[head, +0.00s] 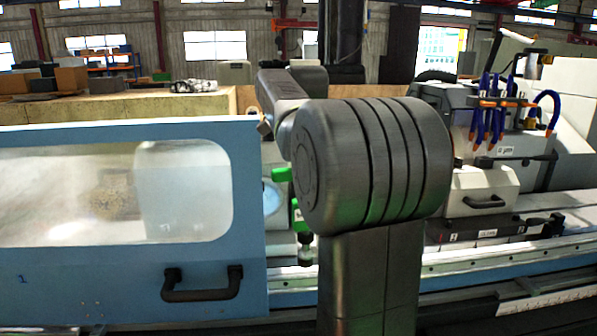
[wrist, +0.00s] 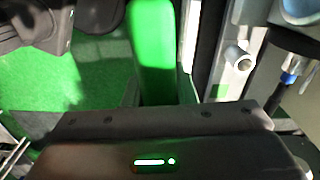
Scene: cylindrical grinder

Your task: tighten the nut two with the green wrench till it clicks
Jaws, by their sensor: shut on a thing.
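The green wrench (wrist: 152,45) runs up from my gripper (wrist: 155,105) in the wrist view, close to the camera. My gripper is shut on it; the dark gripper body covers the lower part of that view. In the head view, green parts that look like the wrench (head: 298,214) show just left of my arm, with a dark end hanging below them. My arm hides the gripper and most of the wrench there. I cannot make out nut two in either view, nor whether the wrench is on it.
The grinder's blue door (head: 248,215) with a window and a dark handle (head: 202,291) fills the left. At right stand a grey machine head with blue hoses (head: 486,120) and a white drawer-like box (head: 484,190). A pale round post (wrist: 237,57) shows in the wrist view.

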